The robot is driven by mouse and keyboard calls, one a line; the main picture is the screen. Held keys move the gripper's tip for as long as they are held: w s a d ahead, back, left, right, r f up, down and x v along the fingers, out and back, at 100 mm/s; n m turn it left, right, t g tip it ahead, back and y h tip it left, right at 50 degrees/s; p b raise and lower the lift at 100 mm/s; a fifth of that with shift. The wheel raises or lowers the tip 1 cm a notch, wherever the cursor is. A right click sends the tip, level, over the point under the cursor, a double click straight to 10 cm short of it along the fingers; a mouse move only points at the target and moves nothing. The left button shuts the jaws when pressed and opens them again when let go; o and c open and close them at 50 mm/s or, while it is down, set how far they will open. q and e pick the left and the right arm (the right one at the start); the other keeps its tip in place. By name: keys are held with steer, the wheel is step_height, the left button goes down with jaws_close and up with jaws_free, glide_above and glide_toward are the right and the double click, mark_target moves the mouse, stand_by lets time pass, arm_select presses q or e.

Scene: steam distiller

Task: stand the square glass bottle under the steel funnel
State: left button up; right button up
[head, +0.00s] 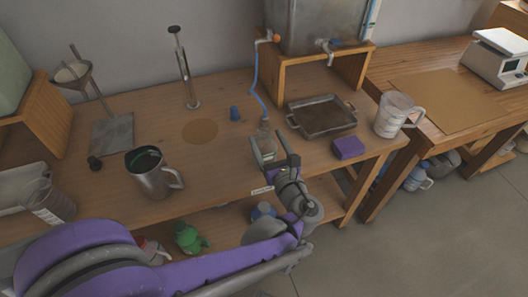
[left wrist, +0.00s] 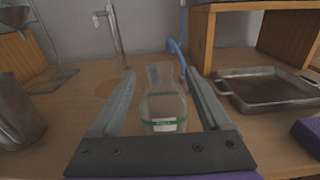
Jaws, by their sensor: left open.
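The square glass bottle (head: 265,142) stands upright on the wooden bench, clear, with a green-edged label in the left wrist view (left wrist: 163,103). My left gripper (head: 268,152) is open, its fingers reaching along both sides of the bottle. In the left wrist view the bottle stands between the fingers, and I cannot tell whether they touch it. The steel funnel (head: 72,74) is held on a stand with a square metal base (head: 113,134) at the left of the bench. Its edge shows at the top left of the left wrist view (left wrist: 14,17). My right gripper is out of view.
A steel jug (head: 150,174) stands between the bottle and the funnel stand, nearer the front. A tray (head: 322,117) and purple sponge (head: 348,148) lie right.

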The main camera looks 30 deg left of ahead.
arm_select(q)
steer(key=shift+x, duration=1.55)
steer(key=shift+d, duration=0.1)
jaws_close()
